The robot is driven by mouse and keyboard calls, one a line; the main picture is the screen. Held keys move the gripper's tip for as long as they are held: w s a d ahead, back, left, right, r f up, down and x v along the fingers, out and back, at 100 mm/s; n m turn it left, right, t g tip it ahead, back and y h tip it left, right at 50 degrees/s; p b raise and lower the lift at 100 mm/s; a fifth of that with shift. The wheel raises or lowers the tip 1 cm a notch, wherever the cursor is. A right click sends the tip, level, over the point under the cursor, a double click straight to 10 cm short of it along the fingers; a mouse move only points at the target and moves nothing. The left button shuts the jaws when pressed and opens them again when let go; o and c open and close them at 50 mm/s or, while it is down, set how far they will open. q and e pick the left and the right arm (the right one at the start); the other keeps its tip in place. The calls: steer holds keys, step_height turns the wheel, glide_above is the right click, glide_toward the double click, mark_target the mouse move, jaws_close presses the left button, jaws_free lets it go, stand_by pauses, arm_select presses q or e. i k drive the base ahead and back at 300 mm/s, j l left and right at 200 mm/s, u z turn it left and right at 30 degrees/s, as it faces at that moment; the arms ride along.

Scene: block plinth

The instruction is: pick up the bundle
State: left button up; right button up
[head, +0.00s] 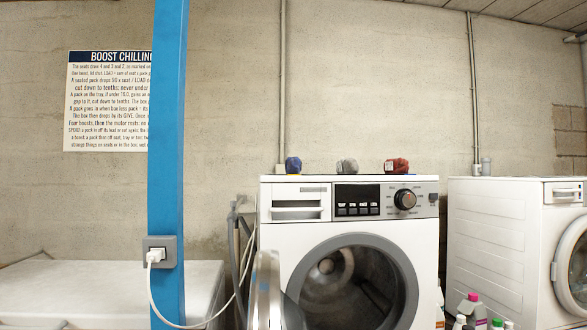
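Three small bundle-like things stand apart in a row on top of the front washing machine (284,236). They are a dark blue one (293,165) at the left, a grey one (347,166) in the middle and a wider dark red one (396,166) at the right. The frame does not show which one is the task's bundle. Neither of my grippers is in view.
The machine's round door (267,290) stands open. A blue post (168,110) with a socket and plugged-in white cable rises at the left. A second white machine (500,240) stands right, with several bottles (470,308) before it. A sign (107,105) hangs behind the post.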

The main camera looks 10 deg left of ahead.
mark_target(292, 166)
steer(key=i+j+u, duration=0.1)
steer(key=i+j, duration=0.25)
steer(key=j, duration=0.3)
steer(key=i+j, duration=0.4)
steer(key=j, duration=0.2)
steer(key=i+j+u, duration=0.15)
steer(key=i+j, duration=0.25)
steer(key=j, duration=0.25)
steer(key=i+j+u, duration=0.1)
steer(key=i+j, duration=0.3)
steer(key=j, duration=0.15)
